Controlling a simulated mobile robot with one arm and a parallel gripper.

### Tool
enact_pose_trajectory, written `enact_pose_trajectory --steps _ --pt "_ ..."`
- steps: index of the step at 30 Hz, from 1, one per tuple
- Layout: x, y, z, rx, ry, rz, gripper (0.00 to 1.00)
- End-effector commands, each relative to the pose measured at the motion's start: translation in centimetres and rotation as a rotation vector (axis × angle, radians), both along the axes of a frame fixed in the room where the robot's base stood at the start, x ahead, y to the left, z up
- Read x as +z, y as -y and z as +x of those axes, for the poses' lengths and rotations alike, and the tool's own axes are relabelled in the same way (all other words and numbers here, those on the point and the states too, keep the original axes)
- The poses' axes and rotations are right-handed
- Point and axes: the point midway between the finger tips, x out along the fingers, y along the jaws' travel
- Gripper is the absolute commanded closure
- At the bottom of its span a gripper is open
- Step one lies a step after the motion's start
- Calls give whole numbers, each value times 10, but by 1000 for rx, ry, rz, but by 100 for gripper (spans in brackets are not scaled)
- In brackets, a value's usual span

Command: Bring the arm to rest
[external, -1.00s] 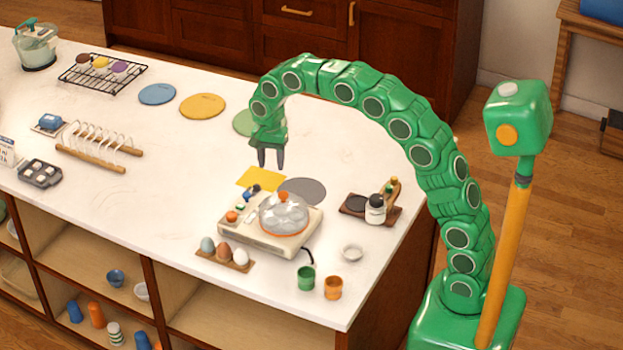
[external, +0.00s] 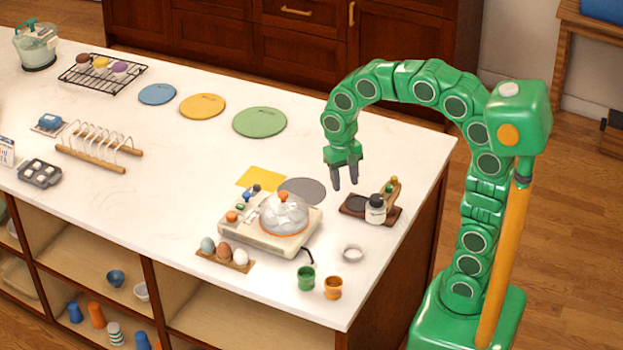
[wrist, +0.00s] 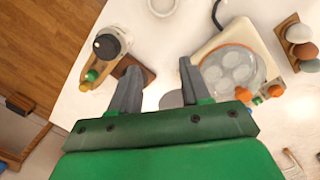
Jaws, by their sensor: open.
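My green arm curves up from its base and bends over the right end of the white counter (external: 110,190). My gripper (external: 346,186) points down in the external view, above the counter and apart from everything on it. Its two grey fingers are spread with nothing between them. In the wrist view my gripper (wrist: 160,85) also shows open and empty, with the counter below.
Near the gripper are a cooker with a clear-lidded pot (external: 285,216), a wooden tray with a jar (external: 376,210), a grey disc (external: 303,190) and a small white dish (external: 352,254). Green (external: 306,278) and orange (external: 333,287) cups stand at the front edge. The counter's middle is largely clear.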

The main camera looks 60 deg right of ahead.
Motion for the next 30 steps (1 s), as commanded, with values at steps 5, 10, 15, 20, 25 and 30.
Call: enact_pose_trajectory --steps 5,10,15,20,25,30 --pt "-3 -4 -47 125 -14 14 53" --pt "-9 -7 -91 248 -26 27 53" --pt "-18 -10 -134 370 -37 42 53" --pt "-28 -12 -173 483 -46 57 53" --pt "-39 -13 -206 583 -53 71 53" --pt "-46 -14 -224 636 -60 79 53"
